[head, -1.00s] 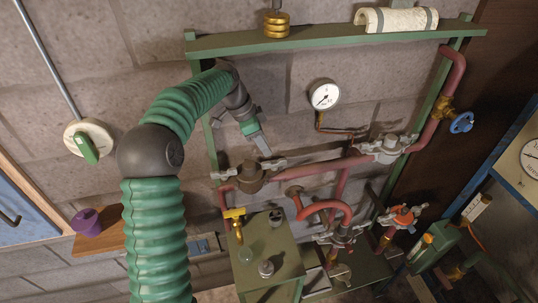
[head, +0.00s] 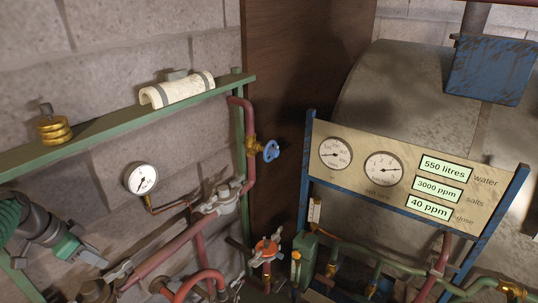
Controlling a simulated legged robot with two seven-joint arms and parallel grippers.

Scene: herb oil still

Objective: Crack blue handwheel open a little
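The blue handwheel (head: 271,151) shows in the head view, right of the middle of the pipework. It sits on a brass valve (head: 251,146) in a red pipe (head: 249,182) that runs down beside a green post. My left gripper (head: 93,258) is at the lower left, well apart from the handwheel, pointing right and slightly down. Its fingers look edge-on, so I cannot tell whether they are apart. No object shows in it. My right gripper is not in view.
A green shelf (head: 105,128) holds brass weights (head: 53,129) and a cream roll (head: 177,90). A white gauge (head: 141,178) hangs below it. A red-orange handwheel (head: 266,249) stands lower down. A panel (head: 400,215) with dials and readouts is at the right.

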